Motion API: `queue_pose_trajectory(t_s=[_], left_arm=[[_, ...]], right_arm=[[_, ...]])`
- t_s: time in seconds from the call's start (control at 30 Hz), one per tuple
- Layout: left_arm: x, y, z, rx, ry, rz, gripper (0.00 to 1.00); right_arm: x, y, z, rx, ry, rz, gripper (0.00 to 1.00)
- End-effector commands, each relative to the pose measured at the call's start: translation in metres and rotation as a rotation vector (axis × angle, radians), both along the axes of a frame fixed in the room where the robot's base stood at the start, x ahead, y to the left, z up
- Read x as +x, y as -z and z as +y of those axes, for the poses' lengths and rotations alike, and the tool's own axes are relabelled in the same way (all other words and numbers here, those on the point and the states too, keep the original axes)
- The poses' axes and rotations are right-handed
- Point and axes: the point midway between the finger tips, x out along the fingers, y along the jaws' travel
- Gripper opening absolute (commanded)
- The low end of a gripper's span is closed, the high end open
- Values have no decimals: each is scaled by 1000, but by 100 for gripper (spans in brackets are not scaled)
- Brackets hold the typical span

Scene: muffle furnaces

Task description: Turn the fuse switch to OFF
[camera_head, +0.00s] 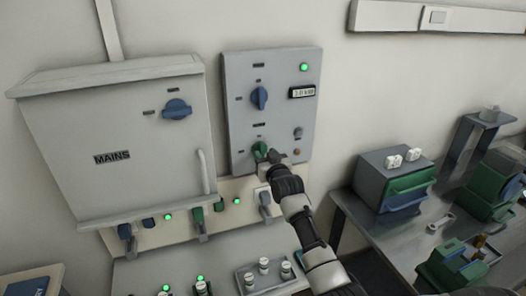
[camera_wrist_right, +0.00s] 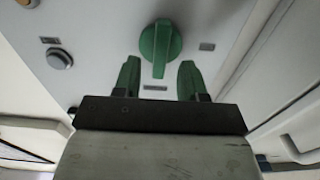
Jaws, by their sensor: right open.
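A grey control panel (camera_head: 232,70) on the wall carries a blue rotary knob (camera_head: 259,98) and, below it, a green rotary knob (camera_head: 259,150). The small labels are too blurred to read, so I cannot tell which knob is marked as the fuse switch. My right gripper (camera_head: 274,157) is at the green knob, just to its right in the head view. In the right wrist view the green knob (camera_wrist_right: 160,47) stands upright just beyond the two green fingertips (camera_wrist_right: 159,77), centred on the gap between them. The fingers are open and empty. My left gripper is out of view.
A grey MAINS box (camera_head: 112,145) with a blue knob (camera_head: 177,109) juts out left of the panel. Levers and green lamps sit below. The panel has a lit green lamp (camera_head: 304,67) and a small display (camera_head: 302,92). A bench (camera_head: 400,240) with green-grey equipment is at right.

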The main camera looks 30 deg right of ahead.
Motion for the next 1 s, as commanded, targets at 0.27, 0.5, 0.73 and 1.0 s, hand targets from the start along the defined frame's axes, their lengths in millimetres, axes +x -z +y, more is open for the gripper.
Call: queue_pose_trajectory(t_s=[0.27,0.5,0.73,1.0], left_arm=[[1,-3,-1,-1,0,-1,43],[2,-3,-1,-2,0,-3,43],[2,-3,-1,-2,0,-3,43],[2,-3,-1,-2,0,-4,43]], right_arm=[[20,0,-5,0,0,-1,42],[21,0,-5,0,0,0,42],[21,0,-5,0,0,0,20],[21,1,-5,-1,0,0,0]])
